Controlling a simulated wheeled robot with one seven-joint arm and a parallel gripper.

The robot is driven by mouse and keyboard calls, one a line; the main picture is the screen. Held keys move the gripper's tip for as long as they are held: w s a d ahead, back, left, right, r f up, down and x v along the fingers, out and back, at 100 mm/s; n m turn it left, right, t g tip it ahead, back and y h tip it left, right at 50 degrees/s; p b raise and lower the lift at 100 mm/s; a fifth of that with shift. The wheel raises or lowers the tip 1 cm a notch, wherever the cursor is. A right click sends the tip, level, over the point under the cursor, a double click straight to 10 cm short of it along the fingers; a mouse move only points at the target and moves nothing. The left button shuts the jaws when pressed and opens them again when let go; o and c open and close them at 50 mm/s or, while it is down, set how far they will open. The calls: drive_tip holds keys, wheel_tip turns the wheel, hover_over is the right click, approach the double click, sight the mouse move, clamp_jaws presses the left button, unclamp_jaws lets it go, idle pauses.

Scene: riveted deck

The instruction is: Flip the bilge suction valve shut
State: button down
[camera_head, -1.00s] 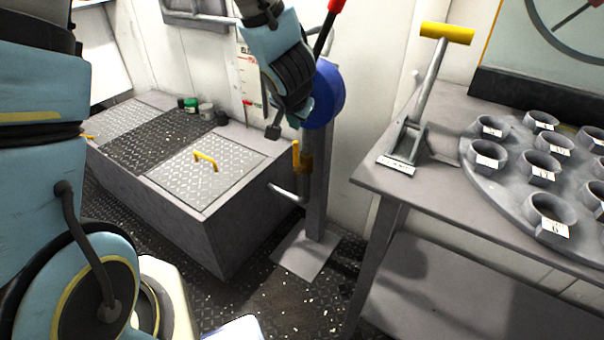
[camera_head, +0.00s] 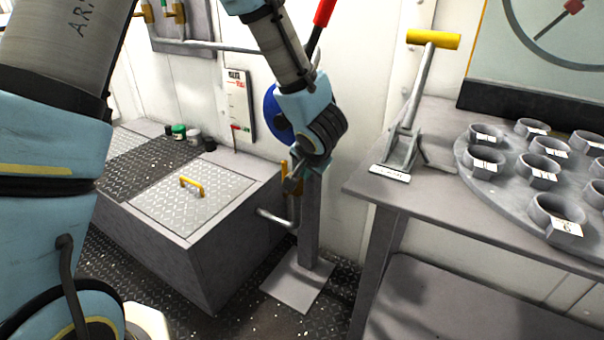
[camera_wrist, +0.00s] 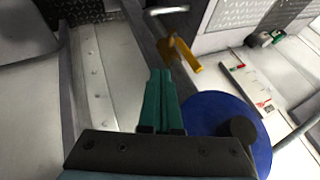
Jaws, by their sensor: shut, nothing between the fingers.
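A yellow valve lever (camera_head: 284,168) sits on the grey pipe beside the pump post, partly hidden behind my gripper. I take it for the bilge suction valve. In the wrist view the yellow lever (camera_wrist: 187,54) lies just beyond my fingertips, slightly right, with a visible gap. My gripper (camera_head: 291,186) is shut and empty, in front of the post at about the lever's height. In the wrist view its green fingers (camera_wrist: 160,74) are together. The head view cannot show whether they touch the lever.
A blue pump disc (camera_wrist: 228,130) is close beside my fingers; it also shows behind my wrist (camera_head: 272,112). A red-tipped handle (camera_head: 324,12) rises above it. A deck box (camera_head: 200,225) stands left, a grey bench (camera_head: 365,188) right. Wall valves (camera_head: 178,12) are upper left.

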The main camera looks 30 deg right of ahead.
drive_tip(key=w+f+b, duration=0.2)
drive_tip(key=w+f, duration=0.4)
drive_tip(key=w, duration=0.2)
drive_tip(key=shift+d+b, duration=0.2)
drive_tip(key=shift+b, duration=0.15)
drive_tip(key=shift+r, duration=0.1)
